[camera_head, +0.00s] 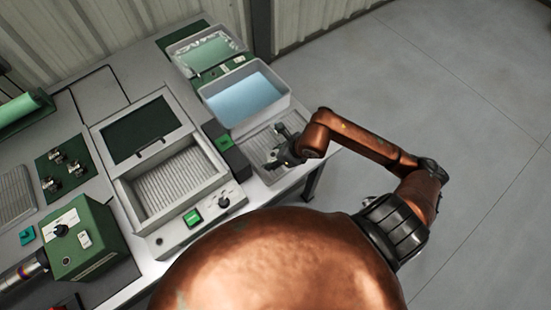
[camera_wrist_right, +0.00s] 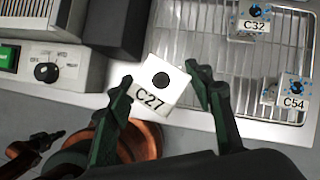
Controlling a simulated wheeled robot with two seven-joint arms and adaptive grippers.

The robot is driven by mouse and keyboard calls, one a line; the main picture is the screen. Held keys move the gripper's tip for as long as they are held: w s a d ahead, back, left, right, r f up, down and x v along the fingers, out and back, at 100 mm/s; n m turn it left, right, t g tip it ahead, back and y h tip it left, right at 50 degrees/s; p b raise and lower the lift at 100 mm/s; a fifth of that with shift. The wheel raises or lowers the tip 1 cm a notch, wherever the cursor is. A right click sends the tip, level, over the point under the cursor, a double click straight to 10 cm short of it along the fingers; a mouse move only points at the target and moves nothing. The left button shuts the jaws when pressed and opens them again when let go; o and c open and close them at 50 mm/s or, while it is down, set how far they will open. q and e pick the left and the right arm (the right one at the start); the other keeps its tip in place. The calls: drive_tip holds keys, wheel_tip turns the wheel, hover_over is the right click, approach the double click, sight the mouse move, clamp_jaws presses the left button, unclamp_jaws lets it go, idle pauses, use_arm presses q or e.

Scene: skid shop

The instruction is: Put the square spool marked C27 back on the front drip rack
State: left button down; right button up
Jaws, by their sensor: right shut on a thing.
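The white square spool marked C27 (camera_wrist_right: 160,84) is between the two dark green fingers of my right gripper (camera_wrist_right: 158,74), which is shut on it. Its label and dark round centre face the wrist camera. The front drip rack (camera_wrist_right: 210,100), a wire grid in a shallow metal tray, lies right of and behind the spool in the wrist view. The spool overlaps the tray's near left rim there; I cannot tell its height. In the head view my right gripper (camera_head: 283,152) is over the rack (camera_head: 258,158), and the spool is not clear. My left gripper is not in view.
Spools marked C32 (camera_wrist_right: 252,20) and C54 (camera_wrist_right: 292,92) stand on the rack's right part. A control panel (camera_wrist_right: 50,68) and a dark block (camera_wrist_right: 108,28) lie left of the rack. A bin of blue liquid (camera_head: 245,95) stands behind it.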

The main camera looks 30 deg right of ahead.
drive_tip(key=f, duration=0.1)
drive_tip(key=w+d+f, duration=0.2)
drive_tip(key=shift+w+d+f, duration=0.1)
drive_tip(key=shift+d+f, duration=0.05)
drive_tip(key=shift+f, duration=0.25)
wheel_tip(320, 180, down, 3)
drive_tip(key=shift+w+d+f+b, duration=0.1)
drive_tip(key=shift+f+b, duration=0.1)
drive_tip(key=shift+b, duration=0.2)
drive_tip(key=shift+f, duration=0.15)
drive_tip(key=o, duration=1.5)
drive_tip(key=shift+c, duration=0.2)
